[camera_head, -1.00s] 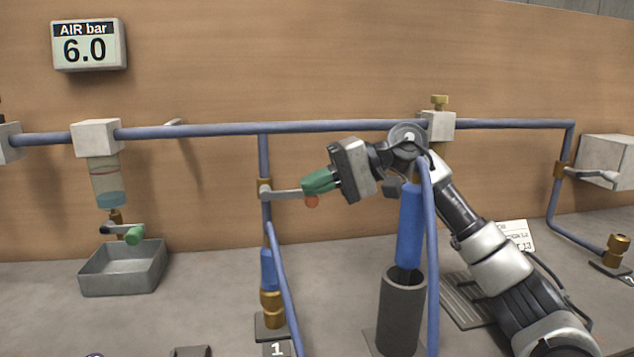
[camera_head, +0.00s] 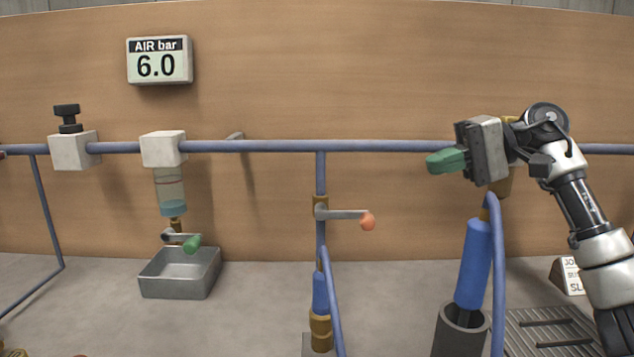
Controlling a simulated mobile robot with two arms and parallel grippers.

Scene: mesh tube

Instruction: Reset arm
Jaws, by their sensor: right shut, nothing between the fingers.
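The lever points right, roughly level. My left gripper is not in view.
An air display (camera_head: 160,60) reads 6.0 bar. A filter bowl (camera_head: 170,190) hangs above a grey metal tray (camera_head: 180,273). A blue tool (camera_head: 473,265) stands in a dark holder (camera_head: 460,335) below my right arm. A dark grate (camera_head: 550,330) lies at the lower right.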

